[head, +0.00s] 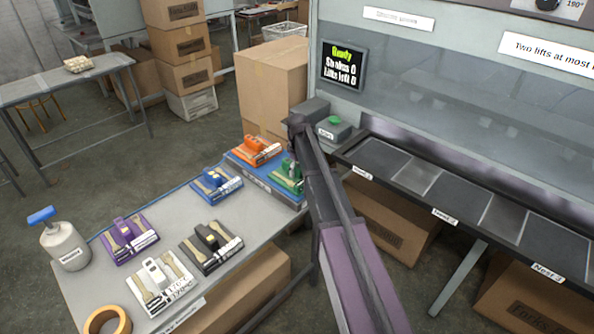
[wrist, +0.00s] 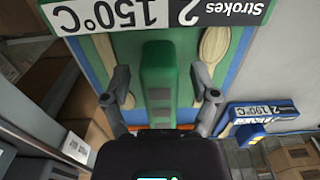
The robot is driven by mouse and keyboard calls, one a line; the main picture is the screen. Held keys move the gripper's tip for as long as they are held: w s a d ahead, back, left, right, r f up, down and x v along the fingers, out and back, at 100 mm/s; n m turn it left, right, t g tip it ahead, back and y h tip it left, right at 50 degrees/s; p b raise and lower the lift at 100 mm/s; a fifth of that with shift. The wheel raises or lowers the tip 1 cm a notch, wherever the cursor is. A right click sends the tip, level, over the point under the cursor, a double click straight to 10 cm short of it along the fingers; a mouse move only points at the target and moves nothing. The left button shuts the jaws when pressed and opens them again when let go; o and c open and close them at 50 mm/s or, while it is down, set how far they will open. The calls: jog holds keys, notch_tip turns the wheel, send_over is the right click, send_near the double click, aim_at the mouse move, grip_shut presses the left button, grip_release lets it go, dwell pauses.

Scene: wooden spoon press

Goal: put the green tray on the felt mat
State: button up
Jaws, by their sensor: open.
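The green tray (head: 287,182) lies on the right part of the blue felt mat (head: 262,183), partly hidden behind my arm. It carries wooden spoons and a card reading 150°C and 2 strokes. In the wrist view the green tray's upright handle (wrist: 158,65) stands between the fingers of my gripper (wrist: 161,88). The fingers are open, one on each side of the handle, with visible gaps. Blue mat surface shows around the tray there. In the head view my gripper (head: 294,160) is over the tray and mostly hidden by my arm.
An orange tray (head: 258,148) sits on the mat's far part. A blue tray (head: 217,183) lies just left of the mat. Purple, black and white trays, a bottle (head: 65,245) and a tape roll (head: 107,320) occupy the table. The press bench (head: 420,210) stands to the right.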

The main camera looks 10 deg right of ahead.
aim_at(298, 166)
notch_tip(298, 166, up, 12)
jog(key=p, duration=1.1)
jog(key=shift+f, duration=0.2)
dwell(0.4)
jog(key=s+m, duration=0.7)
jog(key=s, duration=2.2)
jog(key=shift+a, duration=0.2)
